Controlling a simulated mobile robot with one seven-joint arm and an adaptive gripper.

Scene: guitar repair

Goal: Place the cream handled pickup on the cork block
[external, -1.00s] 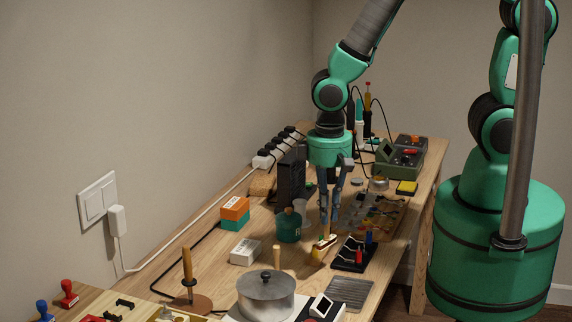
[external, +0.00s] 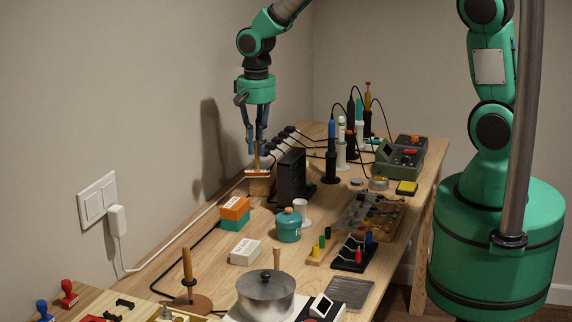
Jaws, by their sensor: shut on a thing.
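The cream handled pickup (external: 258,172) is at the far left of the bench, with its thin upright handle between my fingers. My gripper (external: 257,151) points down and is shut on that handle. The cork block (external: 261,187) is directly below the pickup, near the wall. The pickup looks level and lies over the top of the block. I cannot tell whether it touches the block or hangs just above it. The pickup hides part of the block's top.
A black upright case (external: 291,178) stands right of the cork block, and a power strip (external: 276,149) lies behind it. An orange and teal box stack (external: 235,214) and a teal jar (external: 288,227) stand nearer. A white cable runs along the wall side.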

